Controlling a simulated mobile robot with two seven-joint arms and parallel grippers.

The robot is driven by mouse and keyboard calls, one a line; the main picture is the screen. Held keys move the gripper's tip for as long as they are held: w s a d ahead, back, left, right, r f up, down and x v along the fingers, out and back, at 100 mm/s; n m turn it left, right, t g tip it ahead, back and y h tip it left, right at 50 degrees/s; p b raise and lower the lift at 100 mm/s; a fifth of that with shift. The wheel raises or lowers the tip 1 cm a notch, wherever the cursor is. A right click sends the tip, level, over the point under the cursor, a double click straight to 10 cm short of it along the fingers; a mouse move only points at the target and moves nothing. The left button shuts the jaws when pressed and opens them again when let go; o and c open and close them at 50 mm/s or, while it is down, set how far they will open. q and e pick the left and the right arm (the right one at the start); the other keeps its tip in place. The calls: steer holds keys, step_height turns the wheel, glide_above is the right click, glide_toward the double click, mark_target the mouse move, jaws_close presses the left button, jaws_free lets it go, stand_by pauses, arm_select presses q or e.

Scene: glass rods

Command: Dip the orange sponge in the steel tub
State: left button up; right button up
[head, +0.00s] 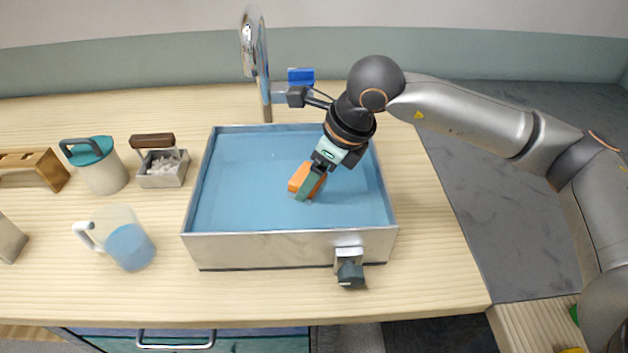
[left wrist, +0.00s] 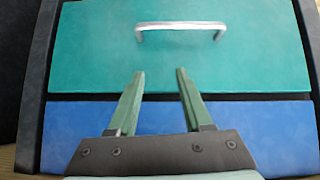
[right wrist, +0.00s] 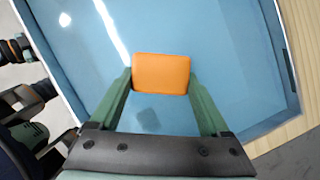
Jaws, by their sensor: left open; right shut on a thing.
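The steel tub (head: 290,247) stands on the wooden counter, with blue water (head: 250,180) inside. The orange sponge (head: 299,178) is over the tub, between the fingers of my right gripper (head: 311,184). In the right wrist view, the sponge (right wrist: 161,73) is gripped at both sides by the green fingers of that gripper (right wrist: 160,88), with the blue water behind it. I cannot tell whether the sponge touches the water. My left gripper (left wrist: 157,85) is open and empty, facing a teal drawer front (left wrist: 200,60). It is not in the head view.
A jug of blue liquid (head: 128,246), a teal-lidded pitcher (head: 98,170), a small box of pale pieces (head: 163,172) and a wooden rack (head: 35,170) stand left of the tub. A dark valve (head: 350,272) sticks out in front.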

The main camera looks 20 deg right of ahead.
step_height(320, 180, up, 6)
steer(key=p, duration=0.2)
steer(key=shift+f+p, duration=0.25)
steer(key=shift+p, duration=0.1)
steer(key=shift+r, duration=0.25)
arm_select(q)
steer(key=shift+s+a+r+n+y, duration=0.15)
steer(key=shift+s+a+r, duration=0.2)
steer(key=shift+a, duration=0.2)
steer(key=shift+s+a+r+n+y, duration=0.15)
steer(key=shift+s+a+r, duration=0.15)
steer(key=shift+a, duration=0.2)
steer(key=shift+d, duration=0.1)
arm_select(e)
steer(key=shift+r, duration=0.2)
arm_select(q)
step_height(320, 180, up, 3)
steer(key=p, duration=0.3)
steer(key=shift+w+d, duration=0.1)
arm_select(e)
step_height(320, 180, up, 5)
steer(key=shift+f, duration=0.2)
